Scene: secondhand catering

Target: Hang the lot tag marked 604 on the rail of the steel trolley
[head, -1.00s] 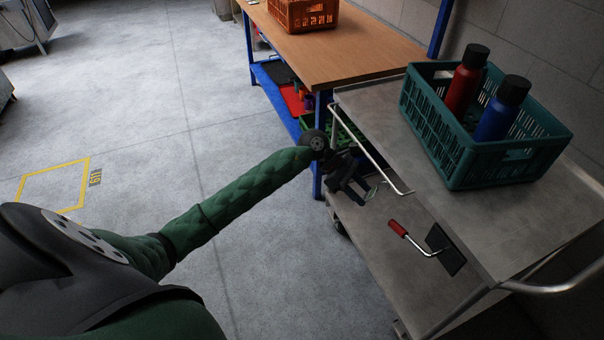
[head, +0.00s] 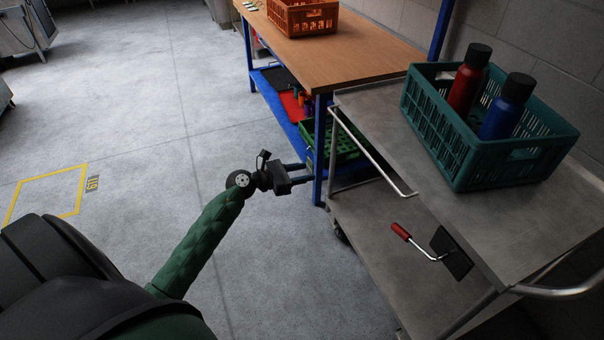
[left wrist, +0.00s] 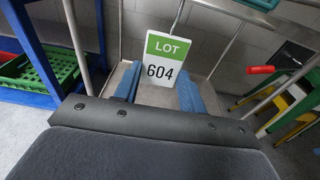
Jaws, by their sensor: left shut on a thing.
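The lot tag (left wrist: 165,58) is white with a green "LOT" band and the number 604. It shows upright between the blue fingers in the left wrist view, facing the camera. My left gripper (head: 300,174) is shut on it; in the head view I cannot make the tag out. The steel trolley (head: 365,105) stands at the right, with its pale rail (head: 370,150) along the side facing my arm. The gripper is left of the rail and apart from it, near the blue bench leg. My right gripper is not in view.
A teal crate (head: 451,173) with a red bottle (head: 466,82) and a blue bottle (head: 505,108) stands on the trolley top. A red-handled scraper (head: 430,245) lies on the lower shelf. A wooden-topped blue bench (head: 340,50) is behind.

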